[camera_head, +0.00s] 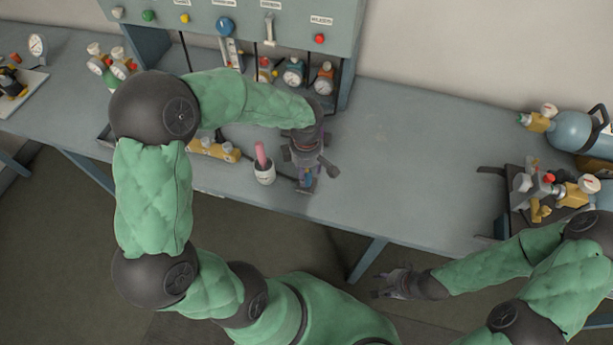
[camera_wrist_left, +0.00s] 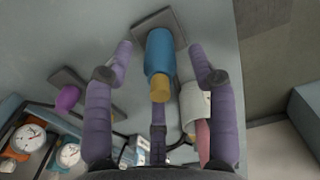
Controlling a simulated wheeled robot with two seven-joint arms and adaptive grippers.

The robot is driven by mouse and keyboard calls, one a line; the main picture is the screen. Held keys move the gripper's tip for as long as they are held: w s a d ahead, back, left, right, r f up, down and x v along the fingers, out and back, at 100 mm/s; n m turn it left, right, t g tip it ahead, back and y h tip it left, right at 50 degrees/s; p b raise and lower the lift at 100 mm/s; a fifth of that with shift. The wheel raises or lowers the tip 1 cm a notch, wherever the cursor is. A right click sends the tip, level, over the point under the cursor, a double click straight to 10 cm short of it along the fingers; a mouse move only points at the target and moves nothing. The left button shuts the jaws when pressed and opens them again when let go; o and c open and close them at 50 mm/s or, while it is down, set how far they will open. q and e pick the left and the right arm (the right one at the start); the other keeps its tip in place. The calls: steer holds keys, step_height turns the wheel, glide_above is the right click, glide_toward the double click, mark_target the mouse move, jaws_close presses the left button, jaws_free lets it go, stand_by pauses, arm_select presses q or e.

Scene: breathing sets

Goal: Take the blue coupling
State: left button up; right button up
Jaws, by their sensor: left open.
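The blue coupling (camera_wrist_left: 158,52) has a brass-coloured end and sits on a small grey plate (camera_wrist_left: 150,20) in the left wrist view. In the head view, a bit of the coupling (camera_head: 308,177) shows beneath my left gripper (camera_head: 310,163). My left gripper's purple fingers (camera_wrist_left: 161,48) are open, with one on each side of the coupling and a gap on both sides. A third finger shows below it. I cannot tell the exact height of the fingers over it. My right gripper (camera_head: 390,284) hangs in front of the bench edge; its finger opening is unclear.
A white cup (camera_head: 264,174) with a pink item stands close to the left of my gripper. A purple coupling (camera_wrist_left: 68,98) lies on another plate. Gauged regulators (camera_head: 293,72) stand behind. A cylinder (camera_head: 572,131) and a fitting tray are at right. The bench (camera_head: 410,150) is clear between.

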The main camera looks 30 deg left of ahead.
arm_select(q)
step_height(320, 180, down, 3)
steer(key=shift+r, duration=0.1)
jaws_close()
stand_by(0.3)
